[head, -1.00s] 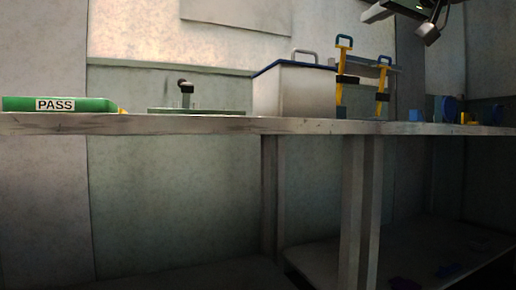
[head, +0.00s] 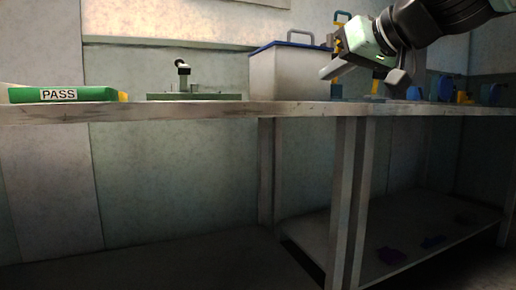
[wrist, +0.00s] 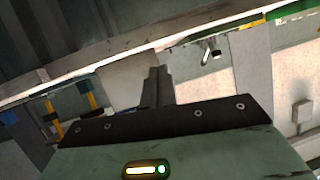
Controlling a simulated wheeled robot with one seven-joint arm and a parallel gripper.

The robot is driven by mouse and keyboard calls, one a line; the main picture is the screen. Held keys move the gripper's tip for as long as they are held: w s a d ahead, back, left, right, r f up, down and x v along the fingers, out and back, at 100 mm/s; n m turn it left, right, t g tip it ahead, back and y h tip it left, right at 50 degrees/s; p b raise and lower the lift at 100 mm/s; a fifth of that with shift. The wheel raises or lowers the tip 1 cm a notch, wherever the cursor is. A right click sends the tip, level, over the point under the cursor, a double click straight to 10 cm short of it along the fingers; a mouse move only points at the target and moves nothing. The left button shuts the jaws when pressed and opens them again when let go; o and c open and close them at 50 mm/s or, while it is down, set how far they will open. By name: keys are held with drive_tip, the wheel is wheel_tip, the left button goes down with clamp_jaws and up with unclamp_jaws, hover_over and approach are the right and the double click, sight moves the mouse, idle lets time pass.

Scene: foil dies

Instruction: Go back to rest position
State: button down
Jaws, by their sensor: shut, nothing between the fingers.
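In the head view my gripper (head: 336,68) is at the upper right, in front of and above the bench top. It has a pale green housing with grey fingers pointing down and left. It partly hides the yellow-and-blue clamps (head: 342,30) and the right end of the grey bin. In the wrist view my gripper's fingers (wrist: 156,84) are together with nothing between them, and the pale green housing with a lit indicator fills the bottom.
The bench (head: 190,110) spans the view. On it are a green PASS box (head: 85,95), a green fixture (head: 195,96) with a black-handled lever, and a blue-rimmed grey bin (head: 288,75). Blue items (head: 441,88) stand at the right. A lower shelf (head: 400,240) holds small dark items.

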drive_tip(key=s+a+f+n+g+h+p, duration=0.1)
drive_tip(key=s+a+f+g+p, duration=0.25)
drive_tip(key=s+f, duration=0.4)
drive_tip(key=s+a+f+g+h+p, duration=0.1)
drive_tip(key=s+a+f+g+p, duration=0.2)
drive_tip(key=f, duration=0.8)
drive_tip(key=s+d+f+n+g+h+p, duration=0.1)
drive_tip(key=s+d+f+g+h+p, duration=0.25)
drive_tip(key=s, duration=0.55)
drive_tip(key=s+d+f+n+g+h+p, duration=0.15)
drive_tip(key=s+d+f, duration=0.25)
drive_tip(key=s+f, duration=0.45)
wheel_tip(320, 180, up, 39)
drive_tip(key=p, duration=3.6)
drive_tip(key=shift+s+a+m+p, duration=0.15)
drive_tip(key=shift+a+m+p, duration=0.2)
drive_tip(key=shift+m, duration=0.1)
